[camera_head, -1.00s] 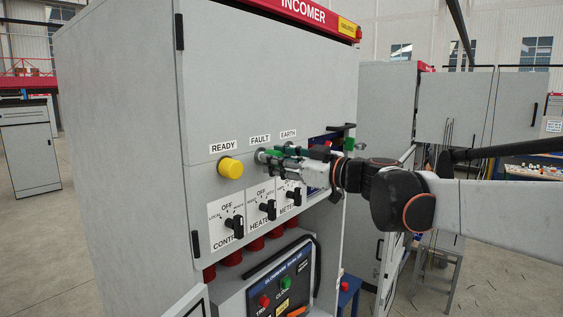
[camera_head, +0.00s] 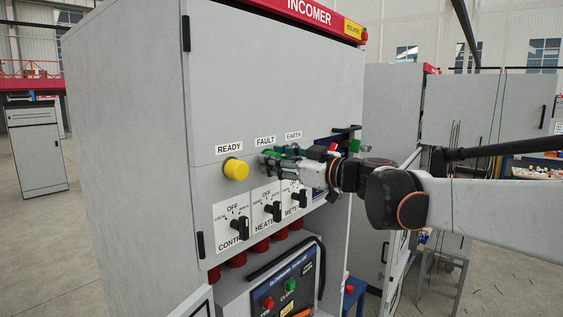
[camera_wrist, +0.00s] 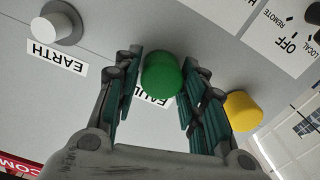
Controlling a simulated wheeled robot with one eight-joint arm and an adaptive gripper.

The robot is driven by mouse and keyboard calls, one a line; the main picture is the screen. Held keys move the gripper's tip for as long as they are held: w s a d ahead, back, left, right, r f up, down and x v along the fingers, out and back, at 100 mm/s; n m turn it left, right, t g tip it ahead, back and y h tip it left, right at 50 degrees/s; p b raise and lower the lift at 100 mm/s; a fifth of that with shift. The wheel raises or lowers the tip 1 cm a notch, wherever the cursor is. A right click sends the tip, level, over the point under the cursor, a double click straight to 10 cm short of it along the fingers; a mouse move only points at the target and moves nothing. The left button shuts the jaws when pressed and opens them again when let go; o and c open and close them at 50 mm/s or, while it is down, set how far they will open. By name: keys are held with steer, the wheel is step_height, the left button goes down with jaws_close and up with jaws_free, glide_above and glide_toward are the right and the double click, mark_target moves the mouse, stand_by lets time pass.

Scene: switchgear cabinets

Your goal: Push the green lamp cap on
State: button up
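The green lamp cap (camera_wrist: 162,75) sits between the fingertips of my gripper (camera_wrist: 161,72) in the wrist view, with a finger against each side. It lies over the FAULT lamp position and partly covers the FAULT label (camera_wrist: 153,101). I cannot tell whether it touches the lamp behind it. In the head view my gripper (camera_head: 272,154) is at the panel, just under the FAULT label (camera_head: 265,142). There the fingers hide the lamp and most of the cap.
A yellow cap (camera_head: 236,169) sits on the READY lamp to the left. The uncapped whitish EARTH lamp (camera_wrist: 55,24) is on the other side. Rotary switches (camera_head: 239,228) stand out below. The cabinet door face above (camera_head: 270,80) is clear.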

steer(key=shift+o, duration=0.9)
steer(key=shift+s+d, duration=0.1)
steer(key=v, duration=1.1)
steer(key=shift+s+d, duration=0.3)
